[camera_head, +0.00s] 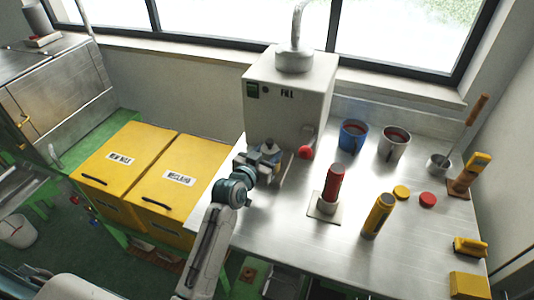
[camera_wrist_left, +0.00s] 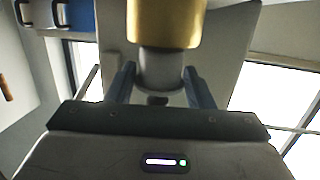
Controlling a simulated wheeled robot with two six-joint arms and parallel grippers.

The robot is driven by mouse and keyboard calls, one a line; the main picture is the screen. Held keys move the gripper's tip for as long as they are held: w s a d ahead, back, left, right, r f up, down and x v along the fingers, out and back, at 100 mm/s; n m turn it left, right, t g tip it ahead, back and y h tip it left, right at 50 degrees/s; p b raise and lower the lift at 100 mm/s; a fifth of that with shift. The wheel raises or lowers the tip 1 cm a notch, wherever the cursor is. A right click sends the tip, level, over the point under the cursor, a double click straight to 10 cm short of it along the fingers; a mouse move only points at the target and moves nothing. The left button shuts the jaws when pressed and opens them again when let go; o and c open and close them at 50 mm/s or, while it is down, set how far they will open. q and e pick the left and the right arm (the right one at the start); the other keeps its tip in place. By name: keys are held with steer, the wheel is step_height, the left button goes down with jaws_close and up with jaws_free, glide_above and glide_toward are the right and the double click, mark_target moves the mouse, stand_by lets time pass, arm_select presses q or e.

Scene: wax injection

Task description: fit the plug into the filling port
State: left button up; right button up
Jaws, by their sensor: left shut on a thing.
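My left gripper (camera_head: 274,158) is in front of the lower face of the grey-white machine marked FILL (camera_head: 283,122). In the left wrist view its two fingers (camera_wrist_left: 160,88) are shut on a grey cylindrical piece, which I take to be the plug (camera_wrist_left: 160,69). A gold-coloured cylinder (camera_wrist_left: 165,22) shows directly beyond the plug; I cannot tell whether it is part of the plug or of the filling port. The port is not clearly seen in the head view, where my gripper covers that part of the machine. Whether the plug is seated cannot be told. My right gripper is not in view.
A red knob (camera_head: 306,152) sits just right of my gripper. A red cylinder (camera_head: 334,183) stands on a small plate, with a yellow cylinder (camera_head: 378,215) beside it. A blue mug (camera_head: 353,136) and a steel mug (camera_head: 393,144) stand behind. Yellow bins (camera_head: 176,177) are left.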

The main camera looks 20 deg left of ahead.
arm_select(q)
steer(key=shift+f+b, duration=0.5)
steer(key=shift+f, duration=0.3)
steer(key=o, duration=1.1)
steer(key=shift+s, duration=0.3)
steer(key=b+v, duration=0.2)
steer(key=v, duration=0.7)
steer(key=shift+a, duration=0.1)
steer(key=shift+s+a+r, duration=0.1)
steer(key=shift+s+r, duration=0.05)
steer(key=shift+s, duration=0.45)
